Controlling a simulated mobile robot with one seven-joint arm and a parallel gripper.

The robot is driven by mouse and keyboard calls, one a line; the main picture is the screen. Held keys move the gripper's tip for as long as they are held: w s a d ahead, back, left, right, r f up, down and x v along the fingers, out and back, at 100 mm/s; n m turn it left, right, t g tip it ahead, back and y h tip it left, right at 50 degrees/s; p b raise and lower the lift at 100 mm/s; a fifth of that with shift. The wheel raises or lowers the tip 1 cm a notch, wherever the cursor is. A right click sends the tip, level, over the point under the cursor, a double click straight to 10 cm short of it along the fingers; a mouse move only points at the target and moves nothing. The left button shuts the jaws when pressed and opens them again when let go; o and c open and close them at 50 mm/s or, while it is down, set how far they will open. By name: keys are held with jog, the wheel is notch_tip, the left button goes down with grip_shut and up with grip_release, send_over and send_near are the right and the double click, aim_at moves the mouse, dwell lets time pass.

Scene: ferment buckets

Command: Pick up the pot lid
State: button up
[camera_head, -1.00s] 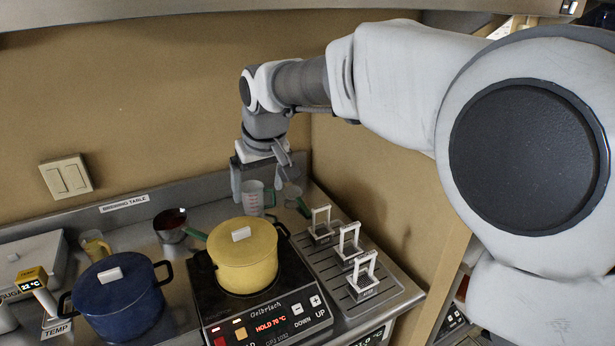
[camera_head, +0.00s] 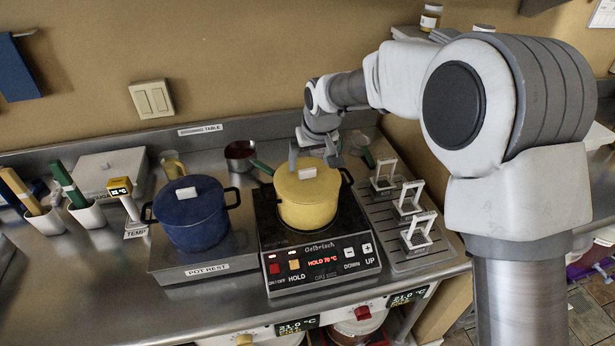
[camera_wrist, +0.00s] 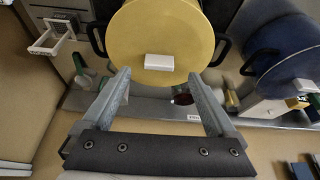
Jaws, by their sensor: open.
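A yellow pot (camera_head: 305,213) stands on the hot plate, covered by a yellow lid (camera_head: 318,187) with a small white block handle (camera_head: 307,173). In the wrist view the yellow lid (camera_wrist: 160,25) and its white handle (camera_wrist: 159,62) lie just beyond the fingertips. My gripper (camera_head: 316,157) is above the back of the lid, open and empty; in the wrist view its fingers (camera_wrist: 160,72) are spread to either side of the handle, apart from it. A blue pot (camera_head: 196,227) with a blue lid (camera_head: 175,195) and white handle stands left on the pot rest.
The hot plate (camera_head: 283,265) reads HOLD 70 °C. Several white-handled frames (camera_head: 417,233) stand on the rack at right. A dark red-filled pan (camera_head: 240,155) and clear cups are behind. A TEMP probe (camera_head: 122,190) stands left. Bare counter (camera_head: 90,290) lies at front left.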

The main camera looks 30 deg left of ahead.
aim_at(308, 170)
jog(key=shift+p+x, duration=0.85)
jog(key=shift+x, duration=1.75)
jog(key=shift+r, duration=0.1)
grip_shut()
